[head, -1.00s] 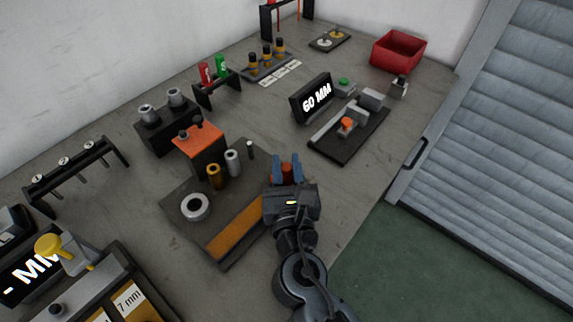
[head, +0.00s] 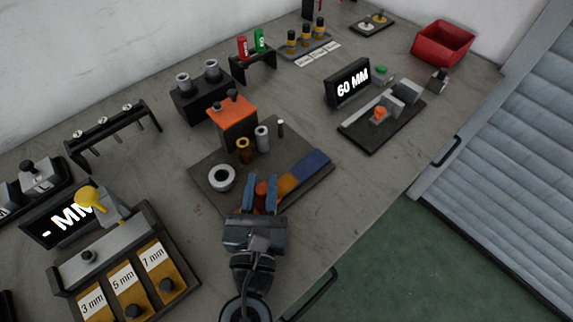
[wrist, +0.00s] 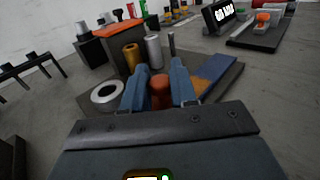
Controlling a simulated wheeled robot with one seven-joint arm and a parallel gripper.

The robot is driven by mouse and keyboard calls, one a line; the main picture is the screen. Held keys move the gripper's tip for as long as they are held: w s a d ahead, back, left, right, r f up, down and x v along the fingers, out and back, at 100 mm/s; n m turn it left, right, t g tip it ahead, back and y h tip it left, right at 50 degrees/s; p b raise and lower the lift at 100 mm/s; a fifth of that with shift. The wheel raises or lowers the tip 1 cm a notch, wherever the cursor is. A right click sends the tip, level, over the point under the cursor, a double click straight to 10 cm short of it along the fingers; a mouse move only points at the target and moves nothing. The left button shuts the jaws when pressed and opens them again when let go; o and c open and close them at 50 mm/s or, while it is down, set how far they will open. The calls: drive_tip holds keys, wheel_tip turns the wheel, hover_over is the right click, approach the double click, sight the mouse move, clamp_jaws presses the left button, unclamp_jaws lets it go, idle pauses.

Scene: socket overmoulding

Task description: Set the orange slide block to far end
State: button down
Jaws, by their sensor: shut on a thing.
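My gripper (head: 261,198) is shut on an orange-red upright piece (wrist: 160,89), which appears to be the orange slide block. Its blue fingers (wrist: 182,84) stand on either side of the piece, and its foot is hidden by the gripper. The piece is at the near left end of a strip on a dark base plate (head: 205,165). The strip has an orange section (head: 287,184) beside the gripper and a blue section (head: 310,167) at its far right end. No object shows on the visible strip.
A white ring (head: 221,178), brass and grey cylinders (head: 244,151) and an orange-topped black block (head: 232,108) stand behind the gripper. The "60 MM" display (head: 352,88) and its slide fixture (head: 372,138) are at the right. A labelled tray (head: 125,280) is at the left.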

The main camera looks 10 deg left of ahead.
drive_tip(key=shift+s+a, duration=0.8)
drive_tip(key=shift+s, duration=0.2)
drive_tip(key=c, duration=1)
unclamp_jaws()
drive_tip(key=shift+s, duration=0.1)
drive_tip(key=s, duration=0.5)
drive_tip(key=s+d, duration=0.1)
drive_tip(key=s, duration=0.1)
drive_tip(key=shift+s+b, duration=0.35)
drive_tip(key=shift+b, duration=0.05)
